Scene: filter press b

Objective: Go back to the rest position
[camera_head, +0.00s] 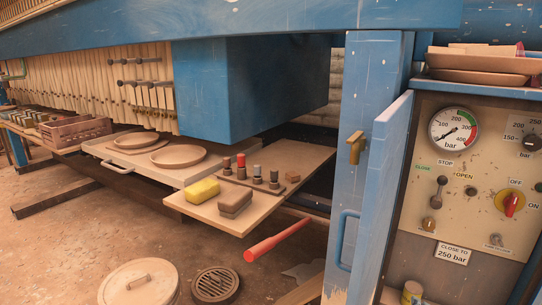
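Neither of my grippers shows in the head view, and no part of my arms is in sight. The blue filter press frame (240,85) fills the top and middle. At the right is the control panel (480,150) with a round pressure gauge (454,132), a small lever (438,192) and a red and yellow rotary switch (511,204). A blue door (385,190) stands open at the panel's left side.
A board (225,217) holds a yellow sponge (202,190), a brown block (235,202) and several small pegs. A red bar (277,240) sticks out below it. A round lid (138,285) and a drain grate (215,285) are on the floor.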

